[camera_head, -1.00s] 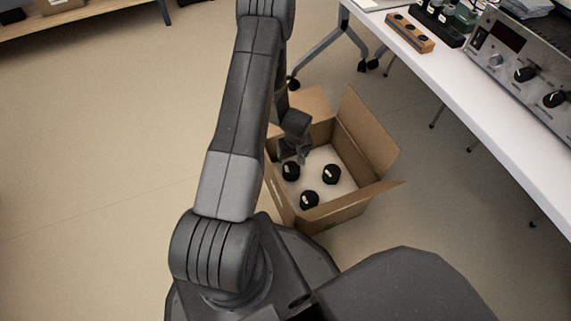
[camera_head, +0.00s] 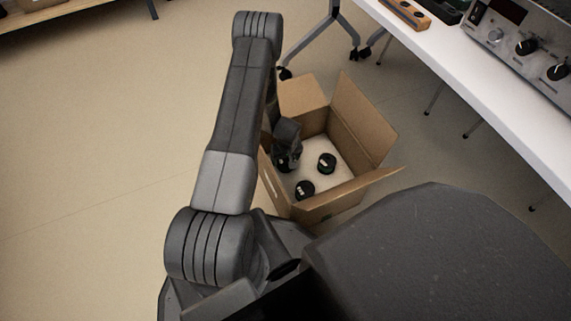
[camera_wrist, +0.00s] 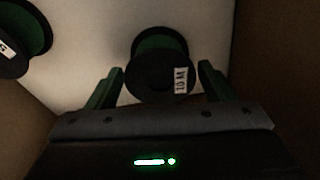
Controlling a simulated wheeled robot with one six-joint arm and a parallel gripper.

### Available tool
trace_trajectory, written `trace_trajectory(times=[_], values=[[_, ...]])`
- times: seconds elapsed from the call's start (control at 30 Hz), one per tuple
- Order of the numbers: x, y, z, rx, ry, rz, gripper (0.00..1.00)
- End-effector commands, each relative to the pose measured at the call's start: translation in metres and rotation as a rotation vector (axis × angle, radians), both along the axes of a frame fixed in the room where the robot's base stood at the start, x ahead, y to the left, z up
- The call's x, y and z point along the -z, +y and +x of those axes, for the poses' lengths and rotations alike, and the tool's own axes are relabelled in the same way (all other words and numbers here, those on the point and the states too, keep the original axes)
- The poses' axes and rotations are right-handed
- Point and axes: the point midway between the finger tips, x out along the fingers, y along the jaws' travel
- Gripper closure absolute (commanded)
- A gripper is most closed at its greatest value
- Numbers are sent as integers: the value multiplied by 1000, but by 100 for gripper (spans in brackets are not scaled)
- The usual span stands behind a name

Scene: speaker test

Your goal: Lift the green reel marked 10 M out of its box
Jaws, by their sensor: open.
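The reel marked 10 M (camera_wrist: 160,60), with black flanges and dark green winding, stands on the pale box floor in the wrist view. My gripper (camera_wrist: 161,75) is open, with one green-looking finger on each side of this reel and visible gaps to it. In the head view my gripper (camera_head: 286,156) is down inside the open cardboard box (camera_head: 360,115), at its left side, and largely hides the reel there. Two other dark reels stand in the box, one to the right (camera_head: 327,163) and one nearer me (camera_head: 305,189).
In the wrist view another green reel (camera_wrist: 24,35) with a white label stands at the upper left. The box's raised flaps (camera_head: 366,120) surround the opening. A white table (camera_head: 470,85) with equipment stands to the right. The floor (camera_head: 120,130) to the left is clear.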

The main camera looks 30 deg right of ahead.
Motion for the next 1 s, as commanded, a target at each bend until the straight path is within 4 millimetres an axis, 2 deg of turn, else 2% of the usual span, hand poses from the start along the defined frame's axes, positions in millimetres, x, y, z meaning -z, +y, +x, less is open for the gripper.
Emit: trace_trajectory(times=[0.03,0.1,0.33,0.5,0.53,0.77,0.87,1.0], values=[[12,0,1,0,1,1,25],[18,0,2,0,0,0,25],[18,-1,2,1,0,0,25],[17,-1,2,1,0,0,58],[17,-1,2,1,0,0,61],[15,-1,3,1,-1,0,61],[5,-1,3,0,-2,0,61],[-23,-1,3,1,-2,-1,61]])
